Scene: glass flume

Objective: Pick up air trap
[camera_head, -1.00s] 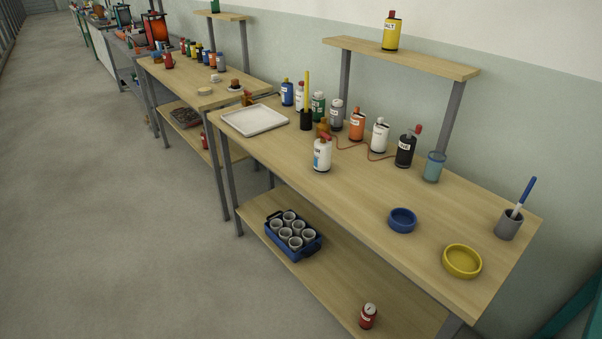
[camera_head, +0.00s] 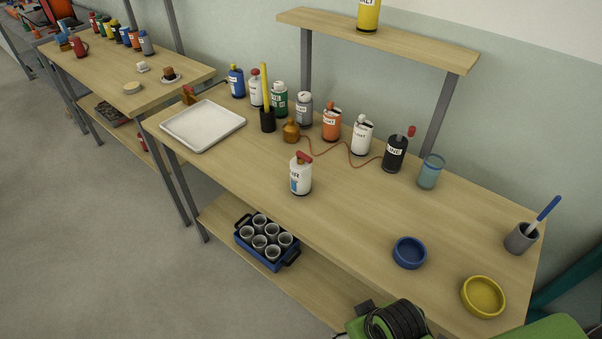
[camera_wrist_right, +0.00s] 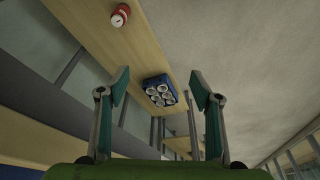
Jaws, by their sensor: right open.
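The air trap (camera_head: 300,176) looks to be the white bottle with a red cap and a partly readable label. It stands upright near the front edge of the near table (camera_head: 345,225), in the middle of the head view. It is not seen in the right wrist view. My right gripper (camera_wrist_right: 158,86) is open and empty, with its two teal-tipped fingers apart. The right wrist view looks past the fingers to the lower shelf, so the gripper is away from the bottle. My left gripper is in neither view.
Several bottles stand behind it, with a red cord (camera_head: 345,151) among them. A white tray (camera_head: 203,126) lies left; a blue bowl (camera_head: 409,253), yellow bowl (camera_head: 483,297) and grey cup (camera_head: 521,239) are right. A blue crate of cups (camera_head: 266,243) sits on the lower shelf.

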